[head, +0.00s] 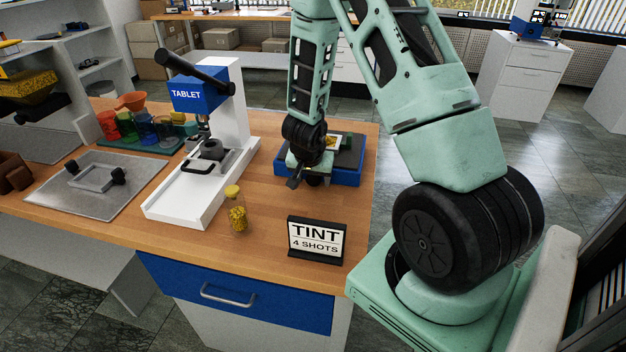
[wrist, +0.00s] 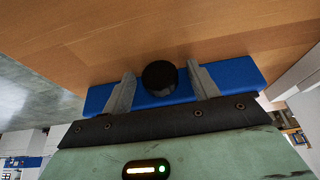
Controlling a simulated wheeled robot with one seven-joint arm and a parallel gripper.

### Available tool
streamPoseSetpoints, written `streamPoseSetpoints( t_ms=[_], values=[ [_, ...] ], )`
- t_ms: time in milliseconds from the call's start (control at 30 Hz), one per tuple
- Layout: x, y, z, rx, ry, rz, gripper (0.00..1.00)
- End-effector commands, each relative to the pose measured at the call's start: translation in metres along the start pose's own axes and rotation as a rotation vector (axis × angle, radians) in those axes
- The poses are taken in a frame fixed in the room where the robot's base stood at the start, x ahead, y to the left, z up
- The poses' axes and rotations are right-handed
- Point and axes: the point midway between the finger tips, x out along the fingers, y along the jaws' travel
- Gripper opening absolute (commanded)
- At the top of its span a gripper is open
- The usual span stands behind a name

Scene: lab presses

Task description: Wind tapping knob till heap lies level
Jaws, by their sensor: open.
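The round black knob (wrist: 160,77) sits at the side of a blue box (wrist: 237,76) in the wrist view. The blue box (head: 347,178) is on the right part of the wooden bench in the head view, with a dark top. A small piece with yellow material (head: 333,143) shows on that top, partly hidden by my arm; its surface shape is too small to judge. My gripper (wrist: 162,72) is open, with one finger on each side of the knob and a visible gap to each. In the head view my gripper (head: 296,181) is at the box's near-left side.
A white press with a blue TABLET head (head: 191,94) stands left of the box. A yellow-capped bottle (head: 236,212) and a TINT sign (head: 317,240) stand near the front edge. A metal tray (head: 110,205) and coloured cups lie farther left.

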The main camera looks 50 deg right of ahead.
Motion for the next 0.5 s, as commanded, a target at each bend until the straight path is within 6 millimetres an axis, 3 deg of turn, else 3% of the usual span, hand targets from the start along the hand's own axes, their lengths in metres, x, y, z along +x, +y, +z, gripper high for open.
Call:
streamPoseSetpoints(
  t_ms=[233, 400, 500],
  values=[
    [0.0002, -0.0001, -0.0002, 0.0, 0.001, 0.0, 0.57],
    [0.0001, 0.0, -0.0002, 0.0, 0.001, 0.0, 0.15],
    [0.0002, 0.0, -0.0002, 0.001, 0.001, 0.0, 0.15]
  ],
)
